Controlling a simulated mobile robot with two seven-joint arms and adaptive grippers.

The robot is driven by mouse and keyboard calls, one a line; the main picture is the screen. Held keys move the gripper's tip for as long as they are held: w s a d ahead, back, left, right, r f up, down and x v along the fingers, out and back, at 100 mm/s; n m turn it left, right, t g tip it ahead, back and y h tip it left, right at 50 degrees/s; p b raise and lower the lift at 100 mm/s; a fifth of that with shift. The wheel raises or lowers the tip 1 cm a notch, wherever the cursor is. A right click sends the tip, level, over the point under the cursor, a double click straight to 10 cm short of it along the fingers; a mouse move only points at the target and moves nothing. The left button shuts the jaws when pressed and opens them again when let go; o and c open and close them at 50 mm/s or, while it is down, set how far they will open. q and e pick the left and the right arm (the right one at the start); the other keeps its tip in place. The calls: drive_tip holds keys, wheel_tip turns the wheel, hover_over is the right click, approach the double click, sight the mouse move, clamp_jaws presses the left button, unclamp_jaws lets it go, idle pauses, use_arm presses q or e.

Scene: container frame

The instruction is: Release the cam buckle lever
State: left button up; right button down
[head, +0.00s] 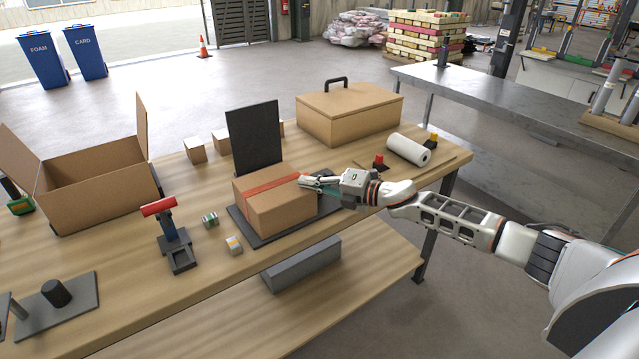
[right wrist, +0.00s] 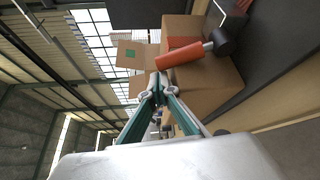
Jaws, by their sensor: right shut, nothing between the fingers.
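A cardboard box (head: 275,205) with a red strap (head: 270,186) over its top sits on a dark base plate (head: 262,239). My right gripper (head: 304,181) is shut and empty at the right end of the strap, beside the box's top edge. In the right wrist view, an orange cylindrical grip on a thin rod with a dark round end, likely the buckle lever (right wrist: 184,56), lies just beyond the closed fingertips (right wrist: 155,88). I cannot tell whether they touch. In the head view the gripper hides the lever. My left gripper is not in view.
A dark upright panel (head: 254,137) stands behind the box. A red-handled tool (head: 170,235) and small blocks (head: 210,219) are to the left. An open carton (head: 95,190), a closed carton (head: 348,115) and a white roll (head: 408,149) share the bench. The front right bench top is clear.

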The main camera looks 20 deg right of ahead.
drive_tip(key=shift+w+a, duration=0.15)
idle(0.4)
drive_tip(key=shift+d+m+b, duration=0.3)
drive_tip(key=shift+b, duration=0.25)
drive_tip(key=shift+w+d+r+m+t+y+b, duration=0.1)
drive_tip(key=shift+d+m+t+y+b, duration=0.2)
drive_tip(key=shift+b, duration=0.2)
drive_tip(key=w+d+m+t+y+b, duration=0.1)
drive_tip(key=d+m+t+b, duration=0.3)
drive_tip(key=d+m+b, duration=0.3)
drive_tip(key=shift+w+r+m, duration=0.2)
drive_tip(key=shift+r+m, duration=0.1)
drive_tip(key=shift+m, duration=0.8)
drive_tip(key=shift+d+f, duration=0.1)
